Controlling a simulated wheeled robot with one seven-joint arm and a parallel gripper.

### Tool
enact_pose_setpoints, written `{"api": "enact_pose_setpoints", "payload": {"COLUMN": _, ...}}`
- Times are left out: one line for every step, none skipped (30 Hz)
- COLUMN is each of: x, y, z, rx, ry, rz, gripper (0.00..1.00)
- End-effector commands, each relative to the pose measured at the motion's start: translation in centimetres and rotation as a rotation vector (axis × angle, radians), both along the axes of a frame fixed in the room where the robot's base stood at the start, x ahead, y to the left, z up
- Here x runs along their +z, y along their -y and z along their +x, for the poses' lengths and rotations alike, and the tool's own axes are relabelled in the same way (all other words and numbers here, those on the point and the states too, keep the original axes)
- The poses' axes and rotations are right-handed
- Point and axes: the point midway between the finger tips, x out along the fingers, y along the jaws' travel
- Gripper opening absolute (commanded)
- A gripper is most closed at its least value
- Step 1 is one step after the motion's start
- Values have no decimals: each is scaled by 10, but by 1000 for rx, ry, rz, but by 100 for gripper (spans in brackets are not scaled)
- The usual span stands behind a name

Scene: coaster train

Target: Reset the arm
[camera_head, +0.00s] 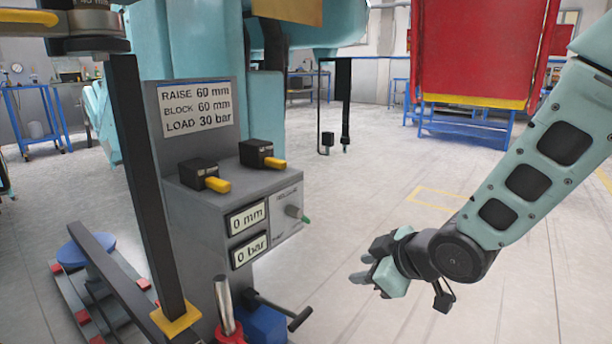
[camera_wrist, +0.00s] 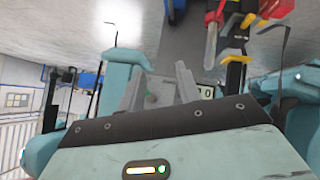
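My arm comes in from the right in the head view, bent down at the wrist. My gripper (camera_head: 363,267) hangs in free air to the right of the grey control console (camera_head: 190,215), apart from it. In the wrist view my gripper (camera_wrist: 160,78) shows two grey fingers with a gap between them and nothing held. Part of the console, with a display reading 0 (camera_wrist: 205,92), lies beyond the fingers. The console has two black valves with yellow levers (camera_head: 217,185) and displays reading 0 mm and 0 bar.
A dark post (camera_head: 145,185) on a yellow foot stands left of the console. A metal handle with a red base (camera_head: 224,305) and a black lever (camera_head: 285,310) stick out at the console's foot. A red panel (camera_head: 475,50) stands behind. Floor around my gripper is clear.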

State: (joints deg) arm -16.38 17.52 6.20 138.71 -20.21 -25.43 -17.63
Motion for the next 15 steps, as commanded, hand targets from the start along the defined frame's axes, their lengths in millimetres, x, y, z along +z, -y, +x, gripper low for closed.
{"api": "enact_pose_setpoints", "payload": {"x": 5, "y": -3, "z": -21, "rx": -33, "ry": -74, "rz": -19, "gripper": 34}}
{"api": "enact_pose_setpoints", "payload": {"x": 5, "y": -2, "z": -34, "rx": -59, "ry": -126, "rz": -33, "gripper": 34}}
{"api": "enact_pose_setpoints", "payload": {"x": 5, "y": -1, "z": -52, "rx": -91, "ry": -193, "rz": -52, "gripper": 34}}
{"api": "enact_pose_setpoints", "payload": {"x": 6, "y": -1, "z": -66, "rx": -113, "ry": -243, "rz": -66, "gripper": 34}}
{"api": "enact_pose_setpoints", "payload": {"x": 6, "y": 0, "z": -80, "rx": -136, "ry": -292, "rz": -82, "gripper": 34}}
{"api": "enact_pose_setpoints", "payload": {"x": 7, "y": 2, "z": -99, "rx": -164, "ry": -353, "rz": -102, "gripper": 34}}
{"api": "enact_pose_setpoints", "payload": {"x": 8, "y": 3, "z": -113, "rx": -184, "ry": -396, "rz": -116, "gripper": 34}}
{"api": "enact_pose_setpoints", "payload": {"x": 9, "y": 5, "z": -126, "rx": -202, "ry": -438, "rz": -131, "gripper": 34}}
{"api": "enact_pose_setpoints", "payload": {"x": 10, "y": 7, "z": -144, "rx": -226, "ry": -490, "rz": -152, "gripper": 34}}
{"api": "enact_pose_setpoints", "payload": {"x": 11, "y": 8, "z": -157, "rx": -241, "ry": -525, "rz": -165, "gripper": 34}}
{"api": "enact_pose_setpoints", "payload": {"x": 12, "y": 10, "z": -169, "rx": -256, "ry": -560, "rz": -180, "gripper": 34}}
{"api": "enact_pose_setpoints", "payload": {"x": 14, "y": 13, "z": -185, "rx": -275, "ry": -604, "rz": -200, "gripper": 34}}
{"api": "enact_pose_setpoints", "payload": {"x": 16, "y": 15, "z": -196, "rx": -290, "ry": -635, "rz": -213, "gripper": 34}}
{"api": "enact_pose_setpoints", "payload": {"x": 17, "y": 17, "z": -208, "rx": -303, "ry": -667, "rz": -229, "gripper": 34}}
{"api": "enact_pose_setpoints", "payload": {"x": 19, "y": 20, "z": -223, "rx": -318, "ry": -705, "rz": -249, "gripper": 34}}
